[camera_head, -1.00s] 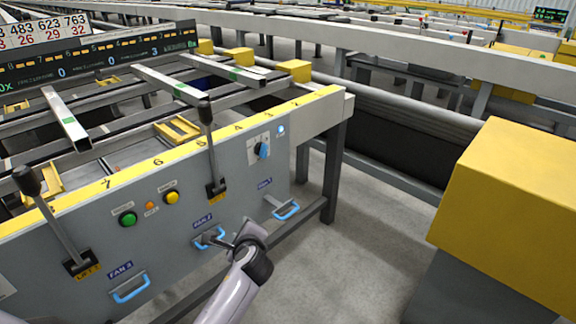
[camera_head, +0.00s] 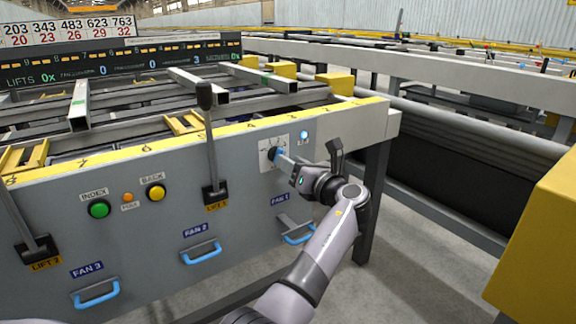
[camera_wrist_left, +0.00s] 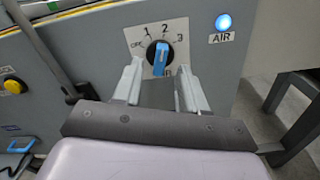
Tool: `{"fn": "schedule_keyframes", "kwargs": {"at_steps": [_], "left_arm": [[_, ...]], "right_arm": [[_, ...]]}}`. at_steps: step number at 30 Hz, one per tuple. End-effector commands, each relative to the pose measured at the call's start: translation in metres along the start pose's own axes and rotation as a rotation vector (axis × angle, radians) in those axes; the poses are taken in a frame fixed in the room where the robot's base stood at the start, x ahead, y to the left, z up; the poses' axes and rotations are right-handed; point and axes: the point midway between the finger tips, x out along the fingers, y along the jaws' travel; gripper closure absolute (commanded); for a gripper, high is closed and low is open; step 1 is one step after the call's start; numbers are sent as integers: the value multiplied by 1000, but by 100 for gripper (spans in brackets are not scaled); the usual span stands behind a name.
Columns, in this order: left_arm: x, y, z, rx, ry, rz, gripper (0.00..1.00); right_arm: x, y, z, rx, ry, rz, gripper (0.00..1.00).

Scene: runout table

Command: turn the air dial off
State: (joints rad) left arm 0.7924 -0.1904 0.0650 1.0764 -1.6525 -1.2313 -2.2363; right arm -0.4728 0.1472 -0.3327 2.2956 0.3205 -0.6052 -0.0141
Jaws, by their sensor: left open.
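The air dial (camera_head: 272,154) is a black round knob with a blue bar handle on a white plate, high on the grey panel. In the left wrist view the dial (camera_wrist_left: 159,57) shows marks OFF, 1, 2 and 3. Its blue bar stands nearly upright, its upper end towards the 2. My left gripper (camera_head: 308,160) is in front of the panel at the dial. In the left wrist view the open gripper (camera_wrist_left: 159,70) has a finger on each side of the blue bar, with gaps; contact is not visible. My right gripper is not in view.
A lit blue AIR lamp (camera_head: 304,135) is right of the dial. A tall black-knobbed lever (camera_head: 210,150) stands to the left, with green (camera_head: 99,209) and yellow (camera_head: 156,193) buttons beyond. Blue fan handles (camera_head: 201,254) stick out below. A yellow box (camera_head: 540,250) stands at the right.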

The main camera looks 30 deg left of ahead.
Motion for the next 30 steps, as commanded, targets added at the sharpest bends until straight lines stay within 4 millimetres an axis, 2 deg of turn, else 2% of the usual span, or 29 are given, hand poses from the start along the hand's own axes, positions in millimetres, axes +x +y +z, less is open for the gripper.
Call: {"fn": "schedule_keyframes", "kwargs": {"at_steps": [1,6,16,17,18,20,21,30], "left_arm": [[9,0,-2,-2,0,2,58],[27,0,-2,-2,0,0,58],[33,0,0,-3,0,-2,58],[33,0,0,-3,0,-2,62],[33,0,0,-3,0,-2,75],[33,0,0,-3,0,-1,94],[33,0,0,-3,0,-1,100],[32,0,0,-19,0,-1,100]], "right_arm": [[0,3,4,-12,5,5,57],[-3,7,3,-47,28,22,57],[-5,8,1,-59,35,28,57],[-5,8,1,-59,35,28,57],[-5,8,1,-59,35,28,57],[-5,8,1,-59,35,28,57],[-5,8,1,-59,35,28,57],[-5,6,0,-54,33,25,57]]}}
